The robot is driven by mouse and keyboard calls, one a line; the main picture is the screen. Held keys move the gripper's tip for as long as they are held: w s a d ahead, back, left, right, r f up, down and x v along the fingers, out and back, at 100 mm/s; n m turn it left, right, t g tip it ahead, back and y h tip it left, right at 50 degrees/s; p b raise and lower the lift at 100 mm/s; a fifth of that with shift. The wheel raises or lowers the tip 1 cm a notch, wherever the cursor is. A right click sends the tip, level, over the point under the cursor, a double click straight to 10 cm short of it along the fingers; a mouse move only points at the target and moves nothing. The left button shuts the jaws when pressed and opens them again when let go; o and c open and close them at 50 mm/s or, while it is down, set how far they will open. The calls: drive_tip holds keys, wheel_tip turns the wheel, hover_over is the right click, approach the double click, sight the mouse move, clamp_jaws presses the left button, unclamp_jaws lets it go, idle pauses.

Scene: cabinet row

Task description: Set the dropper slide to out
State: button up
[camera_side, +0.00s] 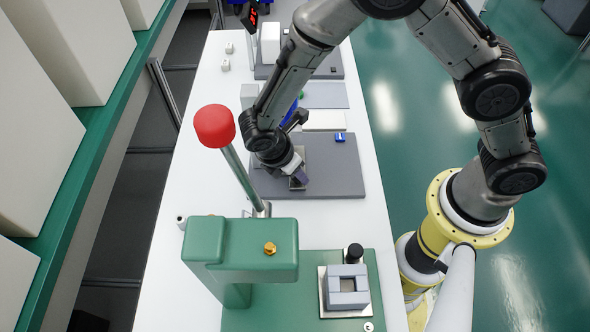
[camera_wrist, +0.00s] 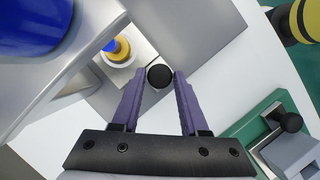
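My gripper (camera_wrist: 160,78) has two purple fingers that stand apart, with a round black knob (camera_wrist: 160,76) between or just beyond the tips. I cannot tell whether the fingers touch the knob. The knob sits by a pale metal plate (camera_wrist: 128,62), which I take to be the dropper slide. A yellow-ringed white round part with a blue top (camera_wrist: 118,49) is beside it. A large blue body (camera_wrist: 35,22) fills the upper left. In the side view my gripper (camera_side: 299,180) is low over a dark grey base (camera_side: 345,178). My arm hides most of the dropper there.
In front stands a green press (camera_side: 240,250) with a red-knobbed lever (camera_side: 214,126). A grey block fixture with a black knob (camera_side: 354,253) is on its green base.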

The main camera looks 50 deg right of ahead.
clamp_jaws()
idle(1.1)
